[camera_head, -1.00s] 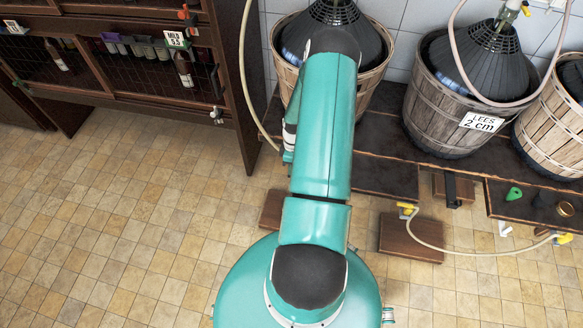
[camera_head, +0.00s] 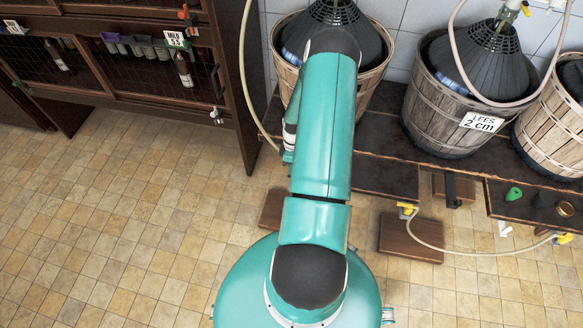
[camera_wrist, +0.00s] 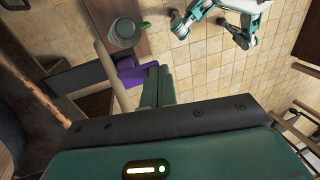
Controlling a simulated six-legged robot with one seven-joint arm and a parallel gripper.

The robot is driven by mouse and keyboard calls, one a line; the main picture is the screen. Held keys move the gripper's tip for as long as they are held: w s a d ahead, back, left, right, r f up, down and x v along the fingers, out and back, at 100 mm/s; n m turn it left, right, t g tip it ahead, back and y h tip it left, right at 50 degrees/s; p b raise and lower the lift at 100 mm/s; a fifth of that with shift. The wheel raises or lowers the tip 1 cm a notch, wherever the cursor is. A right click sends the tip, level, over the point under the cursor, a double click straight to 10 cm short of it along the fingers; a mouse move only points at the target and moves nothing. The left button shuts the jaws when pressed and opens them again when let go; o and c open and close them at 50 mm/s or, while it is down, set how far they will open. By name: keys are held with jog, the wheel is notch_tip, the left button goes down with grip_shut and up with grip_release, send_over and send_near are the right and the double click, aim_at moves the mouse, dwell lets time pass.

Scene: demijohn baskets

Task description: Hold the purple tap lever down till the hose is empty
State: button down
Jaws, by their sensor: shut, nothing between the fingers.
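The purple tap lever (camera_wrist: 131,71) shows in the wrist view, left of my fingertips. My gripper (camera_wrist: 159,72) is shut, with its green fingers together and nothing between them. The fingertips are right beside the purple part; I cannot tell whether they touch it. A pale hose (camera_wrist: 112,75) runs down close to the left of the lever. A grey jug with a green handle (camera_wrist: 122,34) stands just beyond the lever. Liquid inside the hose cannot be made out. In the head view my arm hides the gripper and the purple lever.
A hose with yellow taps (camera_head: 440,248) hangs at the right, near a wooden block (camera_head: 400,245). A dark shelf (camera_head: 130,100) with bottles stands at the left. The tiled floor (camera_head: 110,220) is open.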

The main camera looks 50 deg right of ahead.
jog(key=shift+r, duration=0.8)
